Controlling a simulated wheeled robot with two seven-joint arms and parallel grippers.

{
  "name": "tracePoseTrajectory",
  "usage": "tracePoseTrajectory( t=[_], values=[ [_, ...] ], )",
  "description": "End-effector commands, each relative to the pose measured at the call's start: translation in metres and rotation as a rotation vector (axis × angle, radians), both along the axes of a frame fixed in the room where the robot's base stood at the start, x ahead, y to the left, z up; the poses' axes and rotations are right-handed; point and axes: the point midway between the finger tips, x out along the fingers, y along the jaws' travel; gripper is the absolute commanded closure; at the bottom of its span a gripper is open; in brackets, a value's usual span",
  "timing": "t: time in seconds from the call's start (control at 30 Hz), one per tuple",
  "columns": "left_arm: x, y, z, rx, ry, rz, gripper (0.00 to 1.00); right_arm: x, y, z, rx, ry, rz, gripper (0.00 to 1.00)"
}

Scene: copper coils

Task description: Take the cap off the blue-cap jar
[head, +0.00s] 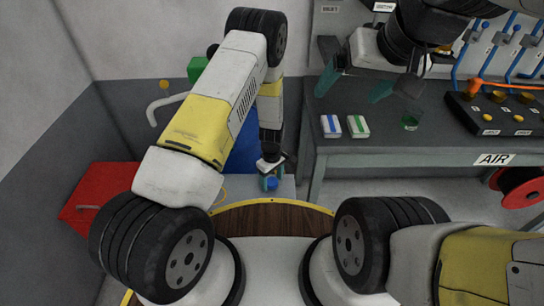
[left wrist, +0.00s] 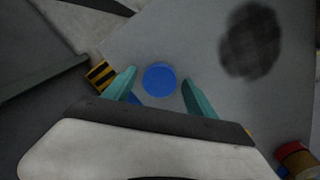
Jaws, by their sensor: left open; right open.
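The blue cap (head: 272,183) of the jar shows just below my left gripper (head: 270,177) in the head view. In the left wrist view the round blue cap (left wrist: 159,79) lies between the two teal fingers of my left gripper (left wrist: 159,92), seen from above, with a gap on each side. The jar's body is hidden under the cap. My left gripper is open and holds nothing. My right gripper (head: 354,88) is open and empty, high up over the grey bench at the right.
The grey bench (head: 430,145) at the right carries a blue-striped box (head: 331,126), a green-striped box (head: 358,126), a green glass (head: 411,120) and a black panel with orange knobs (head: 500,112). A red box (head: 98,196) stands on the left. A black-and-yellow striped block (left wrist: 102,75) lies near the left finger.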

Motion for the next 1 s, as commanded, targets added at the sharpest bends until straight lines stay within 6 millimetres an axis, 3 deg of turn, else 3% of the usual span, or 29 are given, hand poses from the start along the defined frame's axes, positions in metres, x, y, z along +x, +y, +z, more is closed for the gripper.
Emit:
tracePoseTrajectory(
  t=[0.17, 0.6, 0.8, 1.0],
  values=[
    [0.001, 0.0, 0.02, 0.0, -0.003, 0.0, 0.35, 0.0, 0.0, 0.0, 0.0, 0.0, 0.0, 0.11],
    [0.001, -0.001, 0.107, -0.001, -0.003, -0.001, 0.35, 0.0, 0.0, 0.0, 0.0, 0.0, 0.0, 0.11],
    [0.0, 0.0, 0.121, -0.001, -0.001, 0.0, 0.35, 0.0, 0.0, 0.0, 0.0, 0.0, 0.0, 0.11],
    [0.0, 0.0, 0.122, 0.001, 0.001, 0.0, 0.35, 0.0, 0.0, 0.0, 0.0, 0.0, 0.0, 0.11]
  ],
)
